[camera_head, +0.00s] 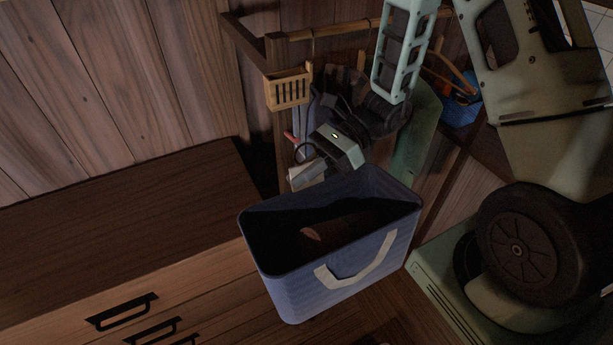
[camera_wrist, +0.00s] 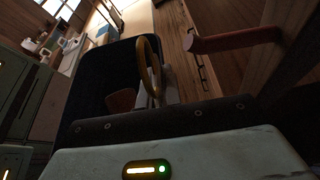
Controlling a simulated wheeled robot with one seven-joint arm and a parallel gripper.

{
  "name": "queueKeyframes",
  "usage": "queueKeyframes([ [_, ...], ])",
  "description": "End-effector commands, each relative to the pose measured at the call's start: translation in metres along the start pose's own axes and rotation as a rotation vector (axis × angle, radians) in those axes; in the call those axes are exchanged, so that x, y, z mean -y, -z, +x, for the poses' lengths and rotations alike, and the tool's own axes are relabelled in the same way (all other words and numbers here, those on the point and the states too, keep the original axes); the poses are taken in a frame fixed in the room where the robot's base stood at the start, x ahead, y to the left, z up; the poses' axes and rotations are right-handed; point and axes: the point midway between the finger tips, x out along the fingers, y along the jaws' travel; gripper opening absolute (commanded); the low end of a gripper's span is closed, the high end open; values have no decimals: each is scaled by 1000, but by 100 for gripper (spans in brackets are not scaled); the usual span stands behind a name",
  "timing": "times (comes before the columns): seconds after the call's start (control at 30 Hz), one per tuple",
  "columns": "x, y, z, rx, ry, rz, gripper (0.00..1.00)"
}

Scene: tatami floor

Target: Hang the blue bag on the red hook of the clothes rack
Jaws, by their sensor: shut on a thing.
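The blue bag (camera_head: 320,294) is an open-topped box shape with a pale strap on its near side. It hangs from my gripper (camera_head: 322,174), which is shut at its far side; the exact grip is hidden. A brown thing (camera_head: 340,229) lies inside the bag. In the wrist view the bag's dark inside (camera_wrist: 100,85) fills the middle left, with a yellowish loop (camera_wrist: 150,68) in front. The red hook (camera_wrist: 235,40) sticks out from a wooden post at the upper right. In the head view the hook (camera_head: 290,137) shows small, left of my gripper. The bag is apart from it.
A wooden drawer chest (camera_head: 120,225) is close on the left. A blue item (camera_head: 460,108) is at the right back.

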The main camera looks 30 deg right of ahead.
Motion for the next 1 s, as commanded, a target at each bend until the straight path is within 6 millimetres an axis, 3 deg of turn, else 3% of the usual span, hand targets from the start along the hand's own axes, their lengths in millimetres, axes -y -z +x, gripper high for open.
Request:
queueKeyframes([
  [1.0, 54, -2, 0, 2, 0, 0, 0],
])
